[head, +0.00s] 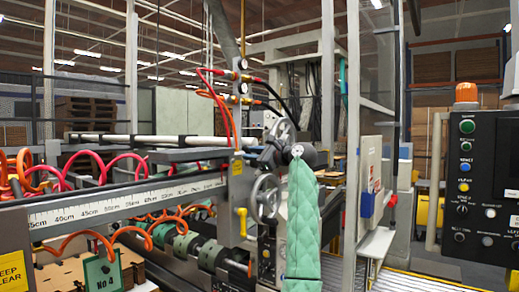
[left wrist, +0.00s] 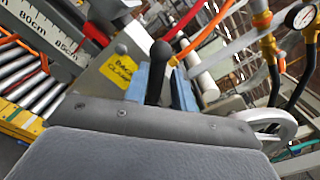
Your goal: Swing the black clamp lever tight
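The black clamp lever (left wrist: 158,60) shows in the left wrist view as a dark stem with a round knob. It stands beside a yellow label reading "BACK CLAMP" (left wrist: 118,72). My left gripper (left wrist: 165,88) has its two blue fingers on either side of the stem. They stand apart, and a gap shows on the right of the stem; the lower stem is hidden behind my grey gripper body. I cannot make out the lever there. My right gripper is not in view.
A grey handwheel (head: 266,197) sits just below the gripper, and a wheel rim (left wrist: 272,125) is close at right in the wrist view. A scale rail (head: 120,204), orange hoses and a pressure gauge (left wrist: 300,16) are nearby. A control panel (head: 475,185) stands at right.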

